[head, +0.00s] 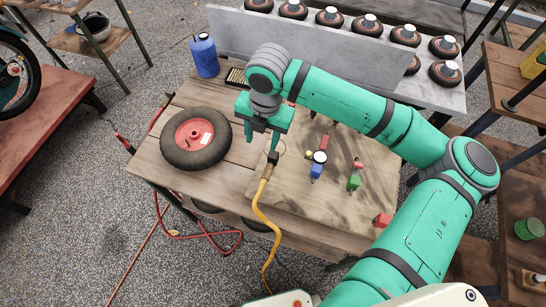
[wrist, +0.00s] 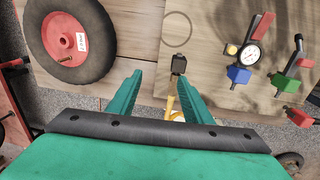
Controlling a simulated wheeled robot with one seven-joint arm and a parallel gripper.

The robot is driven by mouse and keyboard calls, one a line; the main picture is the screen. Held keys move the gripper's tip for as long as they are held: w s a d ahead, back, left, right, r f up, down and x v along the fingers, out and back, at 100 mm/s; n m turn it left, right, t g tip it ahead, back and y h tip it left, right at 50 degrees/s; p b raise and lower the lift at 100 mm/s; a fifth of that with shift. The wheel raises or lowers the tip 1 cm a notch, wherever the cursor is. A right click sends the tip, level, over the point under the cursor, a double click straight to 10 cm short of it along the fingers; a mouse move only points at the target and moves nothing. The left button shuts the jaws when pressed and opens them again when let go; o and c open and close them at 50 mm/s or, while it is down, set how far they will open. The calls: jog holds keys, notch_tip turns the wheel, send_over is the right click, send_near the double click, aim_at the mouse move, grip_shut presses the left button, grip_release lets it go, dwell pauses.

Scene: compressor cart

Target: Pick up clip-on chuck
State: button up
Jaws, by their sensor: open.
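The clip-on chuck appears to be the dark fitting (head: 273,158) at the end of a yellow hose (head: 262,211) on the wooden bench. In the wrist view the dark fitting (wrist: 179,63) lies just beyond the right fingertip, and the yellow hose (wrist: 170,104) shows between the fingers. My gripper (head: 262,138) points down above the bench, just behind and left of the fitting. In the wrist view my gripper (wrist: 158,76) is open with nothing between its fingertips. I cannot tell its exact height over the fitting.
A wheel (head: 195,134) lies left of my gripper. A gauge with a blue body (head: 318,162), a green-bodied fitting (head: 355,177) and a red block (head: 382,220) lie to the right. A blue bottle (head: 204,55) and a grey panel (head: 315,42) stand behind. The bench front is mostly clear.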

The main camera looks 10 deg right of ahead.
aim_at(273, 158)
jog(key=d, duration=0.1)
jog(key=s+d, duration=0.1)
jog(key=d, duration=0.1)
jog(key=shift+s+g+h, duration=0.15)
jog(key=shift+g+h, duration=0.15)
jog(key=shift+h, duration=0.1)
notch_tip(273, 158, down, 4)
jog(key=shift+d+f, duration=0.1)
jog(key=shift+f, duration=0.15)
jog(key=shift+w+f, duration=0.2)
jog(key=shift+f, duration=2.9)
jog(key=shift+c, duration=0.6)
jog(key=c, duration=0.9)
